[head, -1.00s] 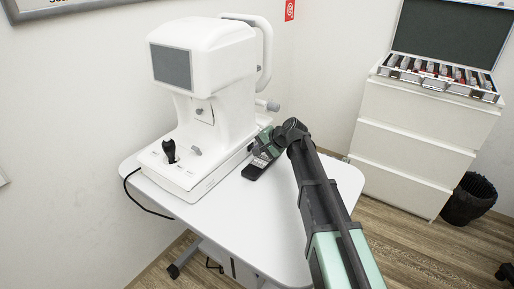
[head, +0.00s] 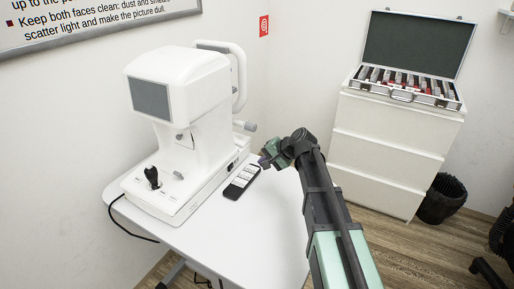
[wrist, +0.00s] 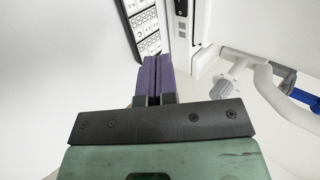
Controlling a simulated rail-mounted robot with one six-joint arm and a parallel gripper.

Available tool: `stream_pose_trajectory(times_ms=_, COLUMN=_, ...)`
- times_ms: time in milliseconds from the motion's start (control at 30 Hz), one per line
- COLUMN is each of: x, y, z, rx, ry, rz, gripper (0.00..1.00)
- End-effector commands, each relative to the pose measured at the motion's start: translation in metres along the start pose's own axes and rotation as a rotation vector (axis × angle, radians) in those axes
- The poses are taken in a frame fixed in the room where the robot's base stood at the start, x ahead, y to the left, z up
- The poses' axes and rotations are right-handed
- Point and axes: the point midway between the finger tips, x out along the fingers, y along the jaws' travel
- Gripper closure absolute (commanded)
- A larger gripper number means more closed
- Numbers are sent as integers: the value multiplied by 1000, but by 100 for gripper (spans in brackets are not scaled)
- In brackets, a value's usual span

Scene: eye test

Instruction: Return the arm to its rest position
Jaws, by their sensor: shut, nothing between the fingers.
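My arm's gripper (head: 263,161) is above the table's far right part, just right of the black remote-like device with white buttons (head: 241,182). The device lies flat on the white table (head: 258,226), beside the white eye-test machine (head: 190,100). In the wrist view my gripper (wrist: 157,60) shows its two purple fingers pressed together with nothing between them. The device also shows in the wrist view (wrist: 143,22), beyond the fingertips and partly cut off. My gripper looks apart from it.
The machine's joystick (head: 152,177) stands at its front. A white drawer cabinet (head: 383,150) carries an open lens case (head: 408,88). A dark bin (head: 441,199) stands right of the cabinet. The table's front is clear.

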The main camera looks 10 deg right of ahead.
Motion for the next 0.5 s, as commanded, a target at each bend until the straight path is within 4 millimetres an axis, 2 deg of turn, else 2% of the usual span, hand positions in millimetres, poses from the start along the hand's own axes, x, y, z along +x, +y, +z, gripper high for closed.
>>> stream_pose_trajectory(times_ms=100, x=0, y=3, z=2, rx=-36, ry=-12, rz=17, gripper=100)
stream_pose_trajectory(times_ms=167, x=-5, y=21, z=16, rx=-109, ry=-34, rz=97, gripper=100)
stream_pose_trajectory(times_ms=200, x=-14, y=36, z=33, rx=-167, ry=-53, rz=171, gripper=100)
stream_pose_trajectory(times_ms=267, x=-38, y=56, z=68, rx=-269, ry=-95, rz=313, gripper=100)
stream_pose_trajectory(times_ms=300, x=-60, y=66, z=95, rx=-340, ry=-131, rz=417, gripper=100)
stream_pose_trajectory(times_ms=367, x=-94, y=79, z=132, rx=-429, ry=-183, rz=565, gripper=100)
stream_pose_trajectory(times_ms=400, x=-116, y=84, z=153, rx=-477, ry=-211, rz=652, gripper=100)
stream_pose_trajectory(times_ms=500, x=-160, y=85, z=191, rx=-547, ry=-247, rz=796, gripper=100)
